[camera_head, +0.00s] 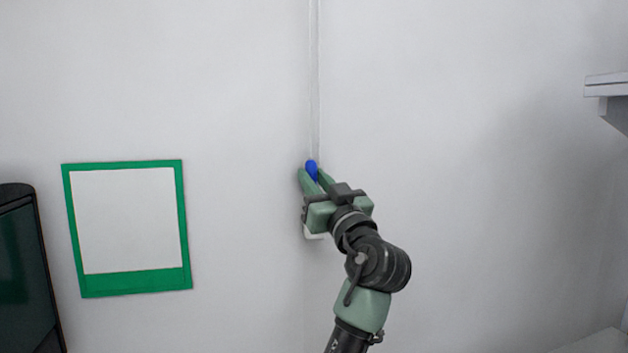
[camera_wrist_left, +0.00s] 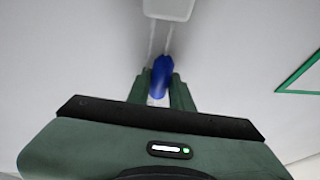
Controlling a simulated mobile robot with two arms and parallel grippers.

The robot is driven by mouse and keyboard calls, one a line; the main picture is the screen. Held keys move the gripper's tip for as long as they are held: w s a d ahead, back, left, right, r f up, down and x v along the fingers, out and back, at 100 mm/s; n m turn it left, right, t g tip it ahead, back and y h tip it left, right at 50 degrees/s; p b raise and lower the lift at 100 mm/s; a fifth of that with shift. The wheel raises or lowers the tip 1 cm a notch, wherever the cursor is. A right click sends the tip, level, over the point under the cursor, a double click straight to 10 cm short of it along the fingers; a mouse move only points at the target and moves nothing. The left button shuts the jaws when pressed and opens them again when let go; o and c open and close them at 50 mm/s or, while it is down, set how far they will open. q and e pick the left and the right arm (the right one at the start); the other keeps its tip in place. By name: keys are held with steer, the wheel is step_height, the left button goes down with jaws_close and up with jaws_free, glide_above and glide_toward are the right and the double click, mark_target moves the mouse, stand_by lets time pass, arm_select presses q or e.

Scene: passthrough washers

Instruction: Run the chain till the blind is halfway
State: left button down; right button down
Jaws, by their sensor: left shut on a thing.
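The chain (camera_head: 315,80) hangs as two thin pale strands down the wall, from the top edge of the head view. A blue piece (camera_head: 311,170) sits on the chain. My left gripper (camera_head: 314,177) is shut on this blue piece, with a green finger on each side. In the left wrist view the blue piece (camera_wrist_left: 162,76) shows between the fingers, and two strands run from it to a white holder (camera_wrist_left: 168,9). In the head view the holder is mostly hidden behind my gripper. The blind is not in view. My right gripper is not in view.
A green frame (camera_head: 126,284) is on the wall at the left. A dark screen-like object (camera_head: 25,270) stands at the left edge. A pale shelf (camera_head: 607,84) juts in at the right edge. The wall around the chain is clear.

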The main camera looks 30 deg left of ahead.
arm_select(q)
steer(key=shift+r, duration=0.1)
step_height(320, 180, up, 20)
steer(key=p, duration=0.7)
steer(key=c, duration=1.2)
jaws_free()
steer(key=shift+c, duration=0.2)
